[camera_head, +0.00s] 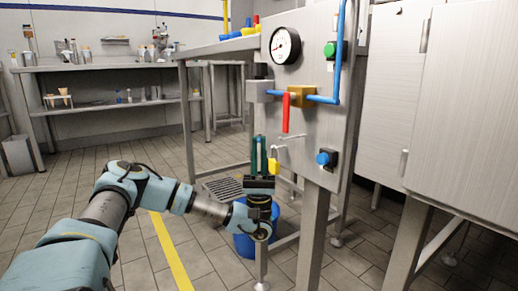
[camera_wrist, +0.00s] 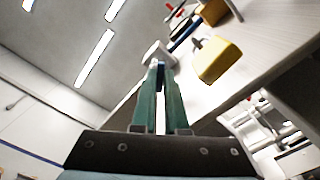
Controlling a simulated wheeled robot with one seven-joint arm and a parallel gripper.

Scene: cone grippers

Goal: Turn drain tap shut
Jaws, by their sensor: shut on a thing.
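My gripper (camera_head: 258,140) has its green fingers pointing up at the left edge of the grey panel, above a blue bucket (camera_head: 242,243). In the wrist view, its fingertips (camera_wrist: 160,68) are close together around something small and dark, mostly hidden by the fingers. I take this to be the drain tap's handle, but its shape and angle cannot be made out. A grey block (camera_head: 260,91) on the panel is above the fingertips. A red lever (camera_head: 286,112) hangs down from the brass-coloured valve (camera_head: 303,97), apart from my gripper.
A yellow tag-like block (camera_head: 273,166) hangs just right of my fingers; it also shows in the wrist view (camera_wrist: 218,60). The panel carries a gauge (camera_head: 285,46), a green button (camera_head: 330,49) and a blue knob (camera_head: 323,158). Open floor lies to the left.

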